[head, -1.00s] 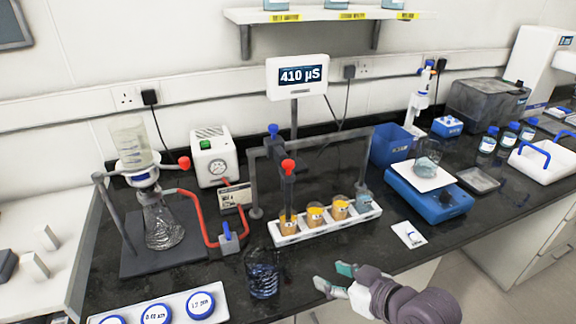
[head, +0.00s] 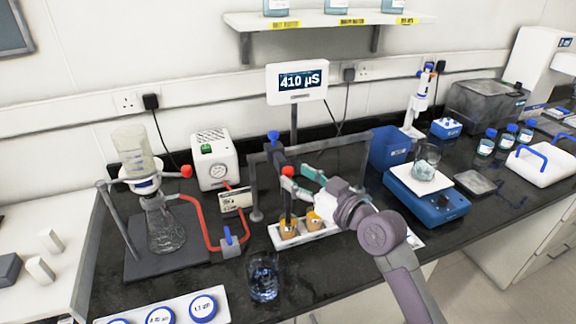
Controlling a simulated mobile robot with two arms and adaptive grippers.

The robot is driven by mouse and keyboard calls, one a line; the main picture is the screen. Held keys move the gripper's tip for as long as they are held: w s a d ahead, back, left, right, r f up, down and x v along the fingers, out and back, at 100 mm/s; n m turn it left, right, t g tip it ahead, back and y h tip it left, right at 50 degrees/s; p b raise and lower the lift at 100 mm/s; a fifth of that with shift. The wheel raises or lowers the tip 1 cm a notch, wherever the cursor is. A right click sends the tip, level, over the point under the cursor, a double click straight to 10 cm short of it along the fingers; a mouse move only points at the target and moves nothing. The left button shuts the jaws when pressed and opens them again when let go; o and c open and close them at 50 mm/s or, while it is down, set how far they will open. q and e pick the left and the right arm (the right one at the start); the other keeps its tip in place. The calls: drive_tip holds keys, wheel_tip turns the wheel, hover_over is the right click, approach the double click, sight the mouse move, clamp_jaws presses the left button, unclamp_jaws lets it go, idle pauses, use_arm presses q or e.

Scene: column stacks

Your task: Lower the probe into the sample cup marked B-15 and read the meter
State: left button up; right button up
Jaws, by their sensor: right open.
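The meter (head: 297,81) on its post reads 410 µS. Below it a grey frame (head: 368,150) stands over a white rack (head: 287,245) of sample cups. A dark upright probe with a red knob (head: 288,171) stands at the leftmost cup (head: 289,229); whether its tip is inside is unclear. A second orange cup (head: 314,220) shows beside it. My arm hides the rack's right cups, and I cannot read any B-15 mark. My right gripper (head: 298,180) is open, its fingers close to the red knob; contact is unclear. My left gripper is out of view.
A glass beaker (head: 264,277) stands in front of the rack. Left are a flask (head: 165,228) and red tubing (head: 200,222). A blue balance (head: 428,200) and blue bin (head: 390,148) stand right.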

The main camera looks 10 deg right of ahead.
sight(288, 169)
drive_tip(key=shift+x, duration=1.85)
clamp_jaws()
drive_tip(key=shift+p, duration=0.3)
